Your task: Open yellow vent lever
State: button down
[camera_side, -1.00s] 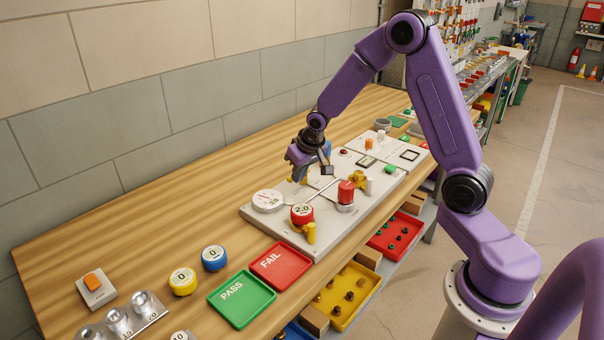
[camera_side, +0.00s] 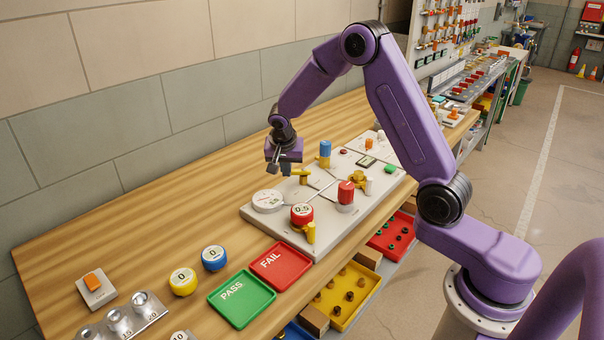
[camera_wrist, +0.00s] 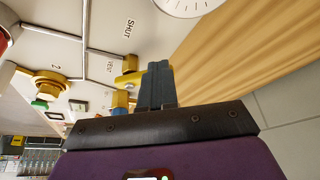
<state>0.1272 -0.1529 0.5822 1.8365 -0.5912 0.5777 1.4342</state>
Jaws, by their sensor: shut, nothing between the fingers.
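The yellow vent lever (camera_side: 301,173) sits on its small brass valve on the grey panel (camera_side: 268,226), near the panel's wall-side edge. In the wrist view the lever (camera_wrist: 130,81) lies beside the printed word VENT, with SHUT printed farther off. My gripper (camera_side: 279,170) is shut and empty, just left of the lever in the side view. In the wrist view its closed fingers (camera_wrist: 157,82) are right beside the lever's end and hide part of it. I cannot tell whether they touch. The red-rimmed readout (camera_side: 302,213) shows 0.5.
A white round gauge (camera_side: 268,201), a blue-topped valve (camera_side: 325,152), a red-capped part (camera_side: 345,195) and a brass fitting (camera_side: 361,180) stand on the panel. Green PASS (camera_side: 242,298) and red FAIL (camera_side: 280,265) trays lie in front. The wall-side wooden bench is clear.

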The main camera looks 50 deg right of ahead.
aim_at(275, 188)
jog(key=w+m, duration=0.1)
jog(key=m, duration=0.1)
jog(key=w+d+m+g, duration=0.1)
jog(key=m, duration=0.1)
jog(key=shift+m+g+h, duration=0.3)
jog(key=shift+w+d+m+g, duration=0.25)
jog(key=shift+d+m+g, duration=0.1)
jog(key=shift+m, duration=0.45)
jog(key=shift+w+d+m+g, duration=0.2)
jog(key=shift+d+m+g, duration=0.1)
jog(key=shift+m, duration=0.5)
jog(key=a, duration=0.4)
jog(key=shift+a, duration=0.1)
jog(key=v, duration=1)
jog(key=shift+s, duration=0.3)
